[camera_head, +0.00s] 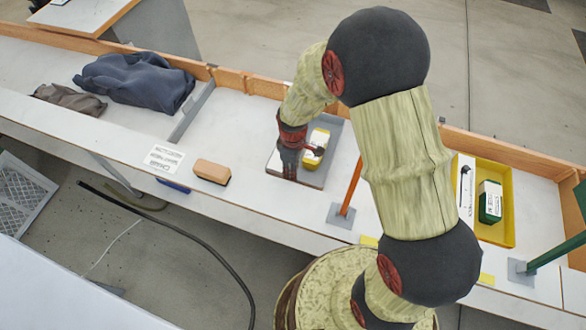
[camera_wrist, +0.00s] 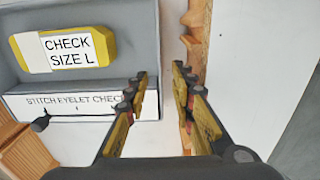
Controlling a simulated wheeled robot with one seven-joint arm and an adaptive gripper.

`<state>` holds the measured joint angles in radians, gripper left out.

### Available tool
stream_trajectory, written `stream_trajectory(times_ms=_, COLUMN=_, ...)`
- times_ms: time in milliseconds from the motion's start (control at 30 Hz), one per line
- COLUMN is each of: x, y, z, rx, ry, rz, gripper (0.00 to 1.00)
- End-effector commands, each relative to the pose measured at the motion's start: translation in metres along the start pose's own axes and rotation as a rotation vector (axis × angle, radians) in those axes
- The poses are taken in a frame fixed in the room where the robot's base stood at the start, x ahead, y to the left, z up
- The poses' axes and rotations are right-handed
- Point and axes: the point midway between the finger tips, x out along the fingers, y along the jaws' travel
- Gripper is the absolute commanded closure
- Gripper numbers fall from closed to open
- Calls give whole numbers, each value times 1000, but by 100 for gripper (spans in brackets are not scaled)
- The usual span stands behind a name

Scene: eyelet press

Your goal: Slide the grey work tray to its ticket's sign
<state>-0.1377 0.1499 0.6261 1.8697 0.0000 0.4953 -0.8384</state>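The grey work tray (camera_head: 318,181) lies on the white bench near the middle of the head view, partly hidden by my arm. In the wrist view the tray (camera_wrist: 100,15) fills the upper left. It holds a yellow item (camera_wrist: 33,52) labelled "CHECK SIZE L". A white ticket strip (camera_wrist: 65,104) along its near side seems to read "STITCH EYELET CHECK". My gripper (camera_head: 290,174) is down at the tray; in the wrist view its fingers (camera_wrist: 161,80) are apart, with the tray's right edge showing between them. Contact cannot be told.
An orange post (camera_head: 350,187) and a green post (camera_head: 555,250) stand on grey bases. A yellow tray (camera_head: 508,235) holds a green box (camera_head: 490,203). A brown block (camera_head: 212,171), white notice (camera_head: 163,158), grey divider (camera_head: 192,110) and cloths (camera_head: 133,80) lie left. A wooden ledge (camera_head: 228,78) edges the back.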

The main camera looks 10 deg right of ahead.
Motion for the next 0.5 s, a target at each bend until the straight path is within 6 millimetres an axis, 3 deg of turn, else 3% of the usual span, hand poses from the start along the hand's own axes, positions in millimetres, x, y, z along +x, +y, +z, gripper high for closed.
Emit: stream_trajectory(times_ms=500, x=66, y=-1, z=1, rx=1, ry=-2, rz=-2, gripper=75)
